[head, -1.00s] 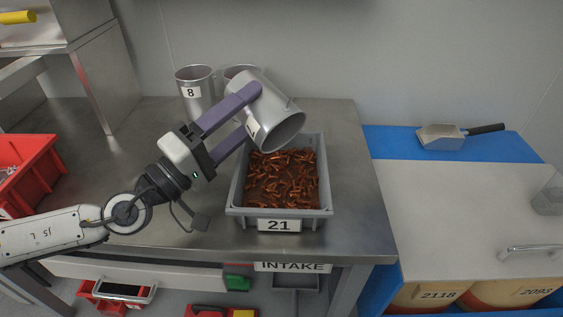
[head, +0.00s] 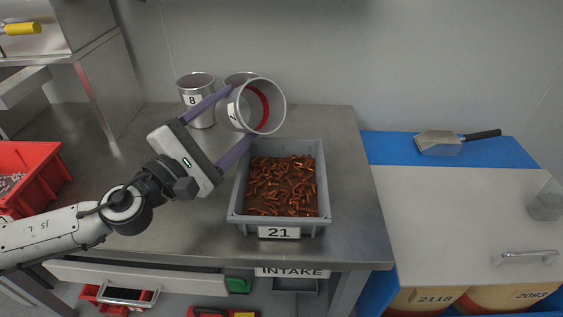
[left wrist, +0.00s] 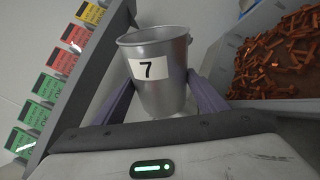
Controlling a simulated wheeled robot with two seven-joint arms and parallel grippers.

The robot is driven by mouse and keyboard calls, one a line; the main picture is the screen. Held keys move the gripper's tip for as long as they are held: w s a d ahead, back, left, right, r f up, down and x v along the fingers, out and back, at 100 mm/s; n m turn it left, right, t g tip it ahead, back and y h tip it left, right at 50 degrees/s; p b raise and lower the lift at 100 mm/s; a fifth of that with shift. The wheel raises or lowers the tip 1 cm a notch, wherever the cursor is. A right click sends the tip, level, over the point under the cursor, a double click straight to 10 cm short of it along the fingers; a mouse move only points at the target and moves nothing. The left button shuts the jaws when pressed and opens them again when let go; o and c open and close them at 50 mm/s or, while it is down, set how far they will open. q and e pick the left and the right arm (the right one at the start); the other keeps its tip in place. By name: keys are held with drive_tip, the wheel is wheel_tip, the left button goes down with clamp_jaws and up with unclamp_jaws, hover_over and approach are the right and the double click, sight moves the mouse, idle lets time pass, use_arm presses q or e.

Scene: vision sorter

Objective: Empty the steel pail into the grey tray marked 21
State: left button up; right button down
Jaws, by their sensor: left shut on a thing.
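The steel pail (head: 237,112) is in my left gripper (head: 245,114), whose purple fingers are shut on its sides. It is tipped on its side above the back left of the grey tray, its mouth turned towards the head camera. A red band shows inside; I cannot tell what it is. In the left wrist view the pail (left wrist: 165,95) bears a label 7. The grey tray marked 21 (head: 240,219) stands on the steel table and holds many copper-coloured pieces (head: 282,188). The tray's contents also show in the left wrist view (left wrist: 280,60). My right gripper is not in view.
A red bin (head: 35,180) is at the left. A scoop (head: 440,143) lies on the blue surface at the right. The table right of the tray is clear.

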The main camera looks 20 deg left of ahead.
sight(221, 120)
use_arm(q)
drive_tip(key=shift+r+n+p, duration=0.5)
drive_tip(key=shift+p, duration=0.05)
drive_tip(key=n+p, duration=0.1)
drive_tip(key=f+n+p, duration=0.1)
drive_tip(key=shift+n+g+y, duration=0.4)
drive_tip(key=shift+n+p, duration=0.4)
drive_tip(key=shift+p, duration=0.3)
drive_tip(key=shift+w+a+r+n+g+p, duration=0.3)
drive_tip(key=shift+a+n+g+p, duration=0.15)
drive_tip(key=shift+n+p, duration=0.6)
drive_tip(key=shift+w+a+r+n+p, duration=0.2)
drive_tip(key=shift+a+n+p, duration=0.2)
drive_tip(key=shift+n+p, duration=0.45)
drive_tip(key=shift+w+a+f+n+g+p, duration=0.1)
drive_tip(key=shift+a+f+n+g+p, duration=0.1)
drive_tip(key=shift+f+n+g+p, duration=0.3)
drive_tip(key=shift+w+a+f+n+g, duration=0.15)
drive_tip(key=shift+f+n, duration=0.25)
drive_tip(key=shift+n, duration=0.05)
drive_tip(key=shift+w+a+f+n+g, duration=0.1)
drive_tip(key=shift+a+f+n, duration=0.05)
drive_tip(key=shift+f+n, duration=0.3)
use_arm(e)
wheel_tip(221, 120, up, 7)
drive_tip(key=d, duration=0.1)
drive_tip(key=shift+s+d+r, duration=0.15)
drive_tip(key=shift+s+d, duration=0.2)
